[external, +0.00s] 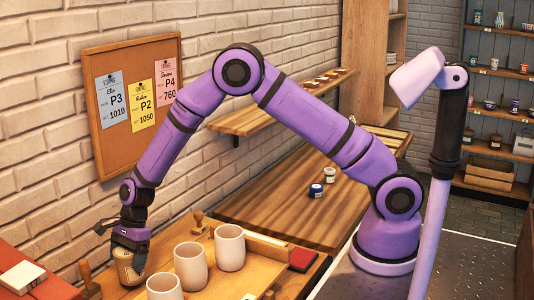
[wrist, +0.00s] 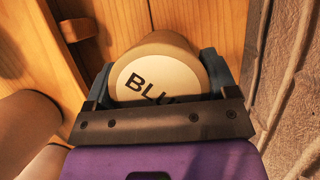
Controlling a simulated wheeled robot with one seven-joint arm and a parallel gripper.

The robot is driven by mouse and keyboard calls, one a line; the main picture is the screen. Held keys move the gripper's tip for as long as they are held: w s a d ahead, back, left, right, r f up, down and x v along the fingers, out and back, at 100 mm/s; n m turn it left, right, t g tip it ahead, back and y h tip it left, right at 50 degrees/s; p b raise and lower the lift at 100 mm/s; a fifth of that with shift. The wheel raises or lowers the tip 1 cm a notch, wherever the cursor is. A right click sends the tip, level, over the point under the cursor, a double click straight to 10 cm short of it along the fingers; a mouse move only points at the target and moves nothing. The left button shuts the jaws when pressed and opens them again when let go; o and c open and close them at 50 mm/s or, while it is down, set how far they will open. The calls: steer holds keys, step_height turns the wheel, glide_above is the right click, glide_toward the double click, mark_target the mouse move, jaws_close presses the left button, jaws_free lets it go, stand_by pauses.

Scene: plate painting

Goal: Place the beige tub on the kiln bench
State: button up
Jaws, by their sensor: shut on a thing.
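My gripper (external: 130,245) points down at the lower left of the external view. It is shut on the beige tub (external: 128,272), which sits upright between its fingers. In the wrist view the beige tub (wrist: 158,80) shows a pale round lid with dark letters reading "BLU", the rest hidden by the gripper's bar. The tub is at the left end of a wooden surface with cups; whether it touches that surface cannot be told. A long wooden bench top (external: 300,195) runs along the brick wall; no label marks it as the kiln bench.
Several beige cups, including one (external: 190,266) and another (external: 229,247), stand just right of the tub. A wooden-handled stamp (external: 199,222) is behind them.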

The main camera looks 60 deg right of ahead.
steer(key=shift+f, duration=0.95)
steer(key=shift+f, duration=0.15)
steer(key=o, duration=1.1)
steer(key=v, duration=1.2)
